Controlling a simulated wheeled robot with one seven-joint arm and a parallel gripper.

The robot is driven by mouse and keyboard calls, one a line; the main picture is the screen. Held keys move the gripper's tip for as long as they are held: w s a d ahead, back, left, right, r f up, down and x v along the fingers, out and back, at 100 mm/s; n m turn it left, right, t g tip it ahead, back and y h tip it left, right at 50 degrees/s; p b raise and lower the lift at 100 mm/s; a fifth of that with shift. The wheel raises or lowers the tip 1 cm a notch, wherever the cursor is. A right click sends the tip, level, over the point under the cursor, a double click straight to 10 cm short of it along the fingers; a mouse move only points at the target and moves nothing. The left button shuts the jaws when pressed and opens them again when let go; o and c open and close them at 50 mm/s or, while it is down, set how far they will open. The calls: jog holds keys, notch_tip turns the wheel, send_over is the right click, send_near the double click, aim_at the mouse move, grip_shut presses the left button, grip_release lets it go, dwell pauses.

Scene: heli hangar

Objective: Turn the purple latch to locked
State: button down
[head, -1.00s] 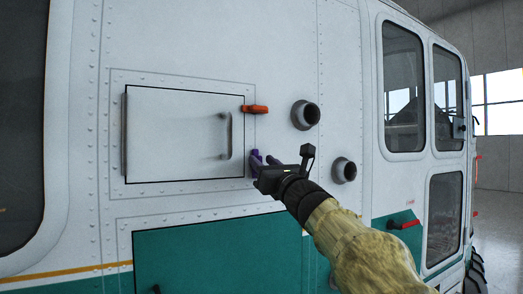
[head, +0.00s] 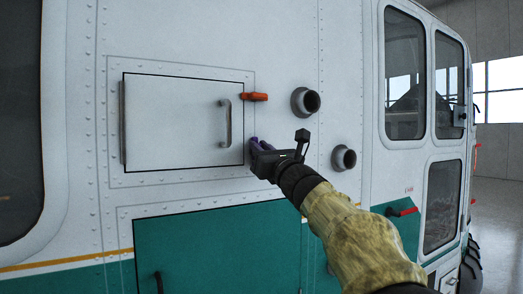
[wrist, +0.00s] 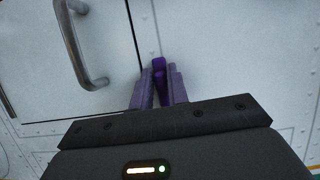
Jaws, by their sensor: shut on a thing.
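The purple latch (head: 254,143) sits beside the lower right corner of a white hatch door (head: 180,122). My gripper (head: 261,152) reaches it from the lower right and covers part of it in the head view. In the wrist view, the purple latch (wrist: 159,64) shows between the two greyish-purple fingers of my gripper (wrist: 160,82), which are shut on it. The latch's exact angle is hard to tell because the fingers hide much of it.
An orange latch (head: 254,97) lies roughly level at the door's upper right. The door has a grey handle (head: 225,123). Two round pipe stubs (head: 305,101) (head: 344,158) stick out to the right, the lower one close to my arm. A green panel (head: 215,245) lies below.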

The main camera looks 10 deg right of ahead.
jog(key=shift+f+n+b, duration=0.1)
jog(key=shift+n+b, duration=0.2)
jog(key=shift+n, duration=0.2)
jog(key=n+g+y+b, duration=0.1)
jog(key=n, duration=0.3)
jog(key=n+g+y+b, duration=0.1)
jog(key=n+g+y, duration=0.1)
jog(key=n, duration=0.3)
jog(key=n+g+y+b, duration=0.1)
jog(key=n+y, duration=0.1)
jog(key=n, duration=0.2)
jog(key=shift+a+f+g, duration=0.15)
jog(key=shift+a+g, duration=0.15)
jog(key=shift+a, duration=0.05)
jog(key=n+g, duration=0.1)
jog(key=n, duration=0.2)
jog(key=n+g+p, duration=0.1)
jog(key=n, duration=0.2)
jog(key=shift+s+a+f, duration=0.1)
jog(key=shift+f, duration=0.05)
jog(key=shift+f+n+g+p, duration=0.2)
jog(key=shift+n+g+p, duration=0.25)
jog(key=shift+n, duration=0.65)
jog(key=shift+h, duration=0.3)
jog(key=c, duration=1.4)
grip_release()
jog(key=shift+s+a, duration=0.1)
jog(key=shift+c, duration=0.2)
